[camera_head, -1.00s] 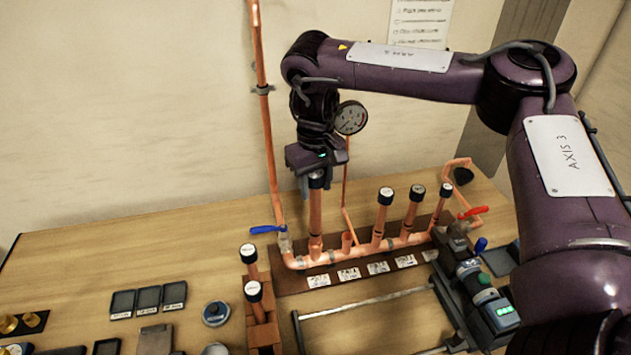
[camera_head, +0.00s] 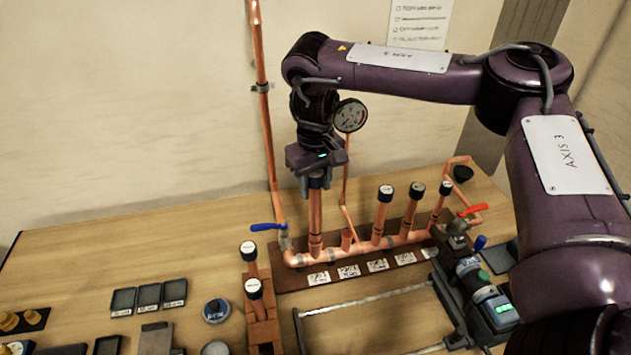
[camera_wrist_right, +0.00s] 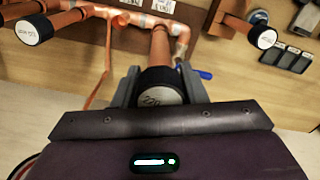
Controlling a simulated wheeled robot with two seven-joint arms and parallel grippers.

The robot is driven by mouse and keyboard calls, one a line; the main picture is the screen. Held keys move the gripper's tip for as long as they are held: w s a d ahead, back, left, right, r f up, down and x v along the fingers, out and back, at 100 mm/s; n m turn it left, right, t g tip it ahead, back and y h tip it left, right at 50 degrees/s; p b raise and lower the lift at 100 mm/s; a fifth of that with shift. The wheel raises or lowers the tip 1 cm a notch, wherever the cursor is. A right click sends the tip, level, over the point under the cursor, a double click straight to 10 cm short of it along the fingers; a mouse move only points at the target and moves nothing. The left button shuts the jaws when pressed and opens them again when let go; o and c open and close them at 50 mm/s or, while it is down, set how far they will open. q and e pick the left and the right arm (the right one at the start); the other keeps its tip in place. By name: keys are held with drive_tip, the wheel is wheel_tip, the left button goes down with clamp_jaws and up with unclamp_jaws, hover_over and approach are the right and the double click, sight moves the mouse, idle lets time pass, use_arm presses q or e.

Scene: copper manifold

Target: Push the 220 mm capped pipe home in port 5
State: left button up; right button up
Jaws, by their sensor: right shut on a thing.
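The capped pipe (camera_head: 315,212) stands upright at the leftmost port of the copper manifold (camera_head: 400,240). My right gripper (camera_head: 316,183) is shut on its top end, just at the black cap. In the right wrist view the white cap face (camera_wrist_right: 163,94) reads "220" and sits between the two fingers (camera_wrist_right: 161,84). The pipe's lower end meets the port; how deep it sits I cannot tell. The port number is not readable. My left gripper is not in view.
Several capped pipes (camera_head: 383,215) stand farther right. A blue-handled valve (camera_head: 268,227) is close on the left. Two capped pipes stand in a wooden rack (camera_head: 263,331) in front. A gauge (camera_head: 350,115) is behind.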

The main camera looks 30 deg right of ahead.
sight(316, 173)
drive_tip(key=shift+f, duration=1.85)
idle(2.6)
drive_tip(key=o, duration=1.5)
drive_tip(key=shift+o, duration=0.2)
drive_tip(key=shift+r, duration=0.1)
drive_tip(key=shift+r, duration=3.45)
drive_tip(key=shift+f, duration=0.1)
